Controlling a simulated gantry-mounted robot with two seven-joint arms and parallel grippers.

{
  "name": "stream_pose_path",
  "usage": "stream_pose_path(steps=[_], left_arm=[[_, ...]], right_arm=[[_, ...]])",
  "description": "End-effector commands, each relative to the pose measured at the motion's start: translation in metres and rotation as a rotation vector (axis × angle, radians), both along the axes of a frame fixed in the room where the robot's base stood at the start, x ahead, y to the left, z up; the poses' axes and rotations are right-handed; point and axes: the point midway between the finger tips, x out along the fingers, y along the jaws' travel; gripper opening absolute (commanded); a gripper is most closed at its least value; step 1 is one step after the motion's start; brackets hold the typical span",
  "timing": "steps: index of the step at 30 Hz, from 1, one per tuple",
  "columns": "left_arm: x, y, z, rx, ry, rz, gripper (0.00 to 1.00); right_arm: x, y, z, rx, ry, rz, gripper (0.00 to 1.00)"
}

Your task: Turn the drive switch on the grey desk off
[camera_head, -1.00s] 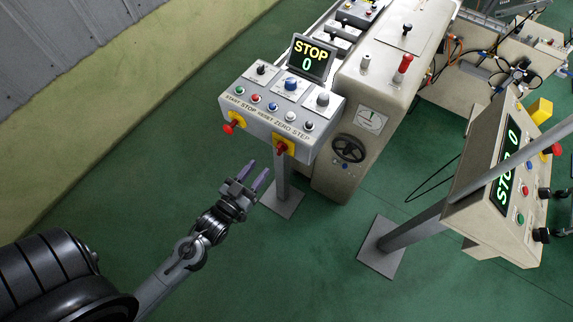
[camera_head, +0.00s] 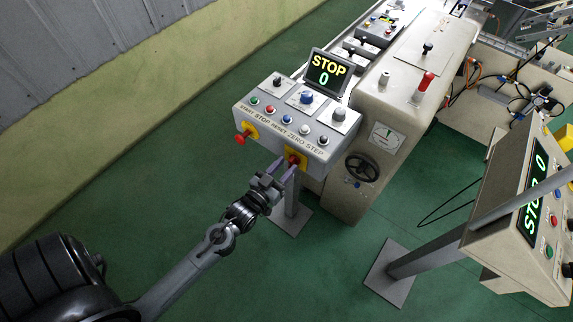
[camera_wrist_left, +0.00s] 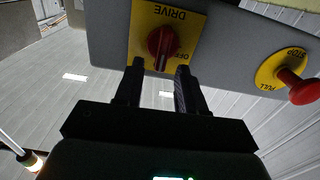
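The drive switch is a red rotary knob (camera_head: 293,160) on a yellow plate, on the lower front of the grey desk (camera_head: 262,130). In the left wrist view the red knob (camera_wrist_left: 162,42) sits on the yellow plate marked DRIVE and OFF. Its grip bar runs roughly up and down the picture, and the OFF mark is at its lower right. My left gripper (camera_head: 281,172) is just before the knob; in the wrist view the gripper (camera_wrist_left: 160,68) has its fingers apart, straddling the knob's lower end. Contact cannot be told. My right gripper is not in view.
A red stop button (camera_head: 241,138) sticks out on the desk's left front. A display (camera_head: 328,72) reads STOP 0. A beige machine (camera_head: 385,120) with a black handwheel (camera_head: 361,167) stands to the right. A second panel (camera_head: 490,240) is at far right. Green floor is clear at left.

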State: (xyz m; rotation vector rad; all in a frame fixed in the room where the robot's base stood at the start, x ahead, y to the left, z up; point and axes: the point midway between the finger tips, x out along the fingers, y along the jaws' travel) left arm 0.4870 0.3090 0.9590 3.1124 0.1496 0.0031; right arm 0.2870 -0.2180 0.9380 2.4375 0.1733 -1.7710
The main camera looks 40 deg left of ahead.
Motion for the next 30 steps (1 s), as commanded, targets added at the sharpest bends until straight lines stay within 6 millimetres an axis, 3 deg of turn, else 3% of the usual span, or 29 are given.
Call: stream_pose_path(steps=[5,14,23,30], left_arm=[[0.0112,0.0012,0.0001,0.001,0.000,0.000,0.39],[0.0129,0.0013,-0.0001,0.001,0.001,0.000,0.39],[0.0128,0.0013,0.0000,0.001,0.001,0.000,0.00],[0.0127,0.0015,0.0004,-0.004,0.001,0.000,0.00]], right_arm=[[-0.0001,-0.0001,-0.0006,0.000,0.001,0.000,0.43],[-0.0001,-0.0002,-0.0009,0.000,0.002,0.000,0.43],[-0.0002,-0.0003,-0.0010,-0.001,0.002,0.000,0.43],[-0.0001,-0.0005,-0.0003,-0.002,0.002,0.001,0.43]])
